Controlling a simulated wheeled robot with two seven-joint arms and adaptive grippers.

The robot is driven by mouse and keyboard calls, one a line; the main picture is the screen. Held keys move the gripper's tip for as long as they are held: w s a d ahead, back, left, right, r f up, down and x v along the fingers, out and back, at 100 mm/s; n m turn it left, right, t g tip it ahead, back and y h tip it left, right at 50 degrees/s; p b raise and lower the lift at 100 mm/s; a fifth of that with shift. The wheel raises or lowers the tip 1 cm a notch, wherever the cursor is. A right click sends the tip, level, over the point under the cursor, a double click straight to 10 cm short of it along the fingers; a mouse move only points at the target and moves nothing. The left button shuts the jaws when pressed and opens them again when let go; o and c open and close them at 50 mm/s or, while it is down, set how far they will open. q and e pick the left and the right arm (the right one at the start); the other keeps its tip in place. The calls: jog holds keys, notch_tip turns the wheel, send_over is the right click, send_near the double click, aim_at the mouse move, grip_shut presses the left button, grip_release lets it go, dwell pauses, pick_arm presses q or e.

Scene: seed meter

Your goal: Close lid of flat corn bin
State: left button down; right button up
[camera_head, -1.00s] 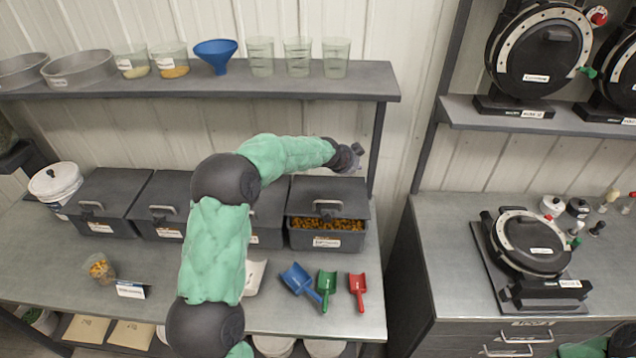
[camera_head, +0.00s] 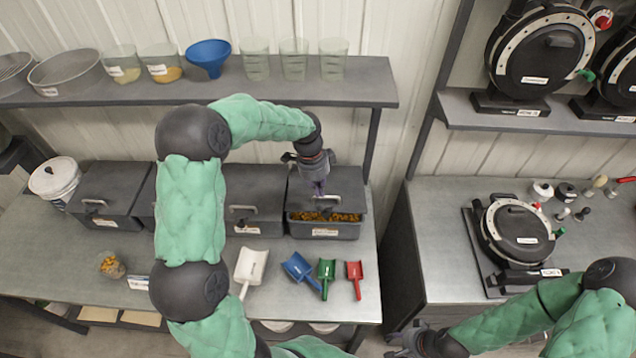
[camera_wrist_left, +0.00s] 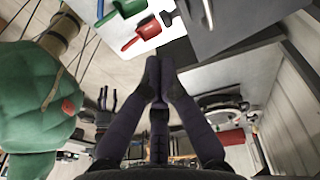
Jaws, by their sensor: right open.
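The flat corn bin (camera_head: 322,230) is the dark grey bin at the right end of the row, with a pale label. Its lid (camera_head: 347,186) is partly open, and yellow-orange corn (camera_head: 345,217) shows in the gap at the front. My left gripper (camera_head: 319,188) is over the lid, pointing down just behind the lid's handle (camera_head: 327,201). Whether it touches the lid cannot be told. In the left wrist view its fingers (camera_wrist_left: 158,75) are together and empty. My right gripper (camera_head: 402,340) is open and empty at the bottom, right of the bench.
Closed grey bins (camera_head: 106,195) stand left of the corn bin. A white scoop (camera_head: 250,265) and blue (camera_head: 298,267), green (camera_head: 327,271) and red (camera_head: 355,271) scoops lie in front. A shelf (camera_head: 300,92) with clear cups is above. A round seed meter (camera_head: 517,228) sits on the right bench.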

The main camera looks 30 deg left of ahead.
aim_at(324, 216)
pick_arm(q)
jog(key=f, duration=0.3)
jog(key=d+f+p, duration=0.1)
jog(key=f, duration=0.2)
jog(key=f+p, duration=0.1)
jog(key=f, duration=0.2)
jog(key=shift+w+d+f, duration=0.15)
jog(key=shift+d+f, duration=0.15)
jog(key=shift+f, duration=0.1)
